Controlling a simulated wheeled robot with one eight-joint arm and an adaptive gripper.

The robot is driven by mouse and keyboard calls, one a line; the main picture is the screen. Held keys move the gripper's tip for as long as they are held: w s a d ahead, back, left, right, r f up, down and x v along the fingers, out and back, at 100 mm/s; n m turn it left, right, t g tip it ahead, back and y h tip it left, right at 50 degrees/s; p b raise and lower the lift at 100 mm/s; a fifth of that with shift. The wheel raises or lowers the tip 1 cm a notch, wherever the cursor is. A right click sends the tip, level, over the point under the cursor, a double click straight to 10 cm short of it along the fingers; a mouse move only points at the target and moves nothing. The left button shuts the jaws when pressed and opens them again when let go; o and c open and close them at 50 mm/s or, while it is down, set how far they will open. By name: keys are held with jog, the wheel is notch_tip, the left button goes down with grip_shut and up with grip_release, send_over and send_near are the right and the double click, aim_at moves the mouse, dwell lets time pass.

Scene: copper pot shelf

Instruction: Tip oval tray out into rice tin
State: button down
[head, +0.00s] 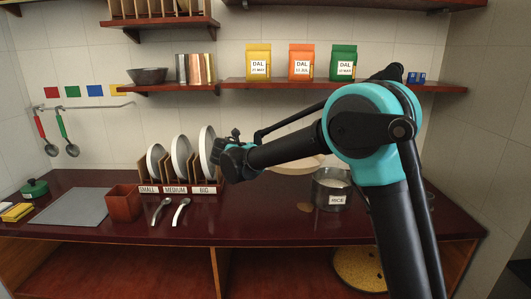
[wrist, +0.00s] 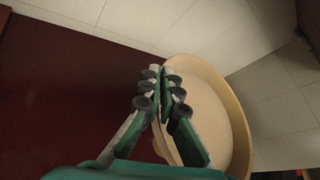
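The oval tray (head: 298,165) is pale beige and shows partly behind my arm in the head view, above the counter and just left of the rice tin. In the wrist view the tray (wrist: 222,110) fills the right side and looks steeply tilted. My gripper (wrist: 162,80) has its fingers close together on the tray's near rim. No separate contents can be made out in the tray. The rice tin (head: 332,190) is a grey, open pot labelled RICE, upright on the counter, with pale contents.
A plate rack (head: 175,190) with several plates stands left of my arm. The shelf (head: 340,86) above holds dal packets.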

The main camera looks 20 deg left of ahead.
jog(key=shift+r, duration=3.05)
